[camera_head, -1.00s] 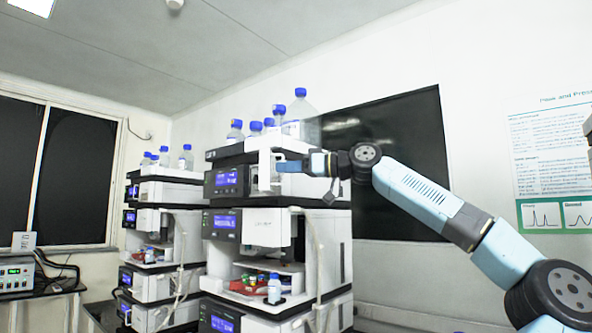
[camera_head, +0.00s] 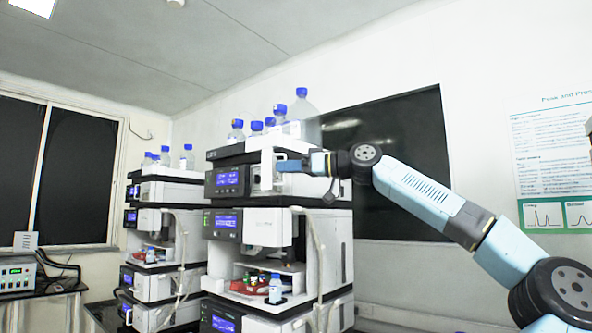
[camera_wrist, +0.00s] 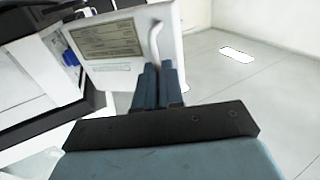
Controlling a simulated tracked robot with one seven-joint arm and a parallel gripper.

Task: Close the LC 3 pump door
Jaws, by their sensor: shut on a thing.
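The pump door (camera_wrist: 130,48) is a white panel with a grey printed label and a white bar handle (camera_wrist: 155,42). In the wrist view it stands open, angled out from the instrument body at left. My gripper (camera_wrist: 158,72) is shut on the handle's lower end; its fingers hide the exact grip. In the head view the door (camera_head: 267,158) stands out from the upper module of the near stack, beside its blue display (camera_head: 228,179). My gripper shows there too (camera_head: 279,165), reaching in from the right. The module's interior is mostly hidden.
Bottles with blue caps (camera_head: 304,108) stand on top of the near stack. A second stack (camera_head: 165,215) stands to its left. A tube (camera_head: 318,245) hangs down the near stack's front right. A small bottle (camera_head: 275,289) sits in its lower bay.

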